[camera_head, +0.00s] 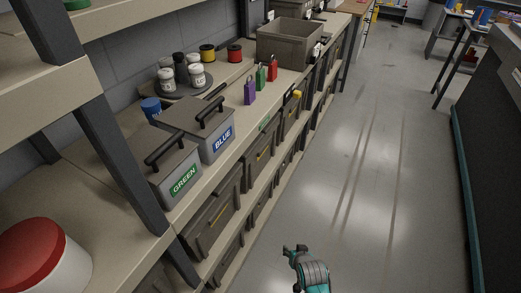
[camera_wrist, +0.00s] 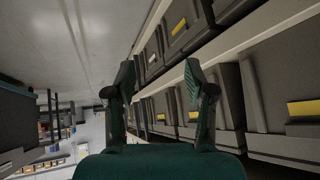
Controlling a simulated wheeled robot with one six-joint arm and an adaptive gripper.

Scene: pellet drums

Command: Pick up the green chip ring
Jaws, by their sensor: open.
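A small green item with a dark top (camera_head: 261,77), which seems to be the green chip ring, stands on the shelf top between a purple one (camera_head: 250,92) and a red one (camera_head: 272,70). My gripper (camera_head: 295,249) is over the aisle floor at the lower middle of the head view, well apart from the green item and nearer to me. In the wrist view my gripper (camera_wrist: 159,78) is open, with nothing between its fingers. That view shows drawer fronts and floor, and no green item.
Lidded grey boxes marked GREEN (camera_head: 178,178) and BLUE (camera_head: 212,132) stand nearer on the shelf top. Behind are a round turntable (camera_head: 190,88) with jars and an open grey bin (camera_head: 288,47). A dark upright post (camera_head: 115,155) stands at left. The aisle floor (camera_head: 365,170) is clear.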

